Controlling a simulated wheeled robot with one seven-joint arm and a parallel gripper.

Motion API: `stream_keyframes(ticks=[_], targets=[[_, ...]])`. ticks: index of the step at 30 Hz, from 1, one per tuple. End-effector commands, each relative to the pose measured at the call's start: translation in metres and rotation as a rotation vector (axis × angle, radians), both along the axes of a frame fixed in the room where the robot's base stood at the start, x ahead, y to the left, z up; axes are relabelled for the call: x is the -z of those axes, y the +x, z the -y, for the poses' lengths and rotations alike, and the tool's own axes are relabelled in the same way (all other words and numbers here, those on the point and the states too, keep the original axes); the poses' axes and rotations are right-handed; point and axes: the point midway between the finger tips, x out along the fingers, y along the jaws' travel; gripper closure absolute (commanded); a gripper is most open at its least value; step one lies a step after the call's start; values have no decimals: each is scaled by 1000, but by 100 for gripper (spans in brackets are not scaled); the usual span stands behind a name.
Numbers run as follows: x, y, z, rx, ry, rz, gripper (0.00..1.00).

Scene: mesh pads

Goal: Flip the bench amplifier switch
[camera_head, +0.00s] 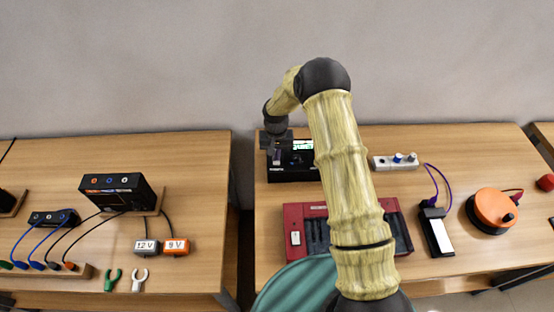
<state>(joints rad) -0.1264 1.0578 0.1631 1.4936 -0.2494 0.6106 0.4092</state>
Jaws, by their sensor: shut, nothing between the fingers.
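A black box with a small lit green display (303,146) stands at the back left of the right table; it looks like the bench amplifier (300,174). My arm reaches over the table, and my gripper (276,161) points down at the left part of this box. The gripper is shut and looks empty. Its fingertips are very close to the box; I cannot tell whether they touch it. The switch cannot be made out. My arm covers the box's right edge.
A red case (296,212) lies in front of the box, partly behind my arm. A white strip with knobs (395,162), a black-and-white device (437,232) and an orange reel (493,210) are to the right. The left table holds a black jack box (118,192) and cables.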

Motion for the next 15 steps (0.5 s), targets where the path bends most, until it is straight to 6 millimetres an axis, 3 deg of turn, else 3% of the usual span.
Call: stream_keyframes(ticks=[15], targets=[[7,0,0,0,0,0,100]])
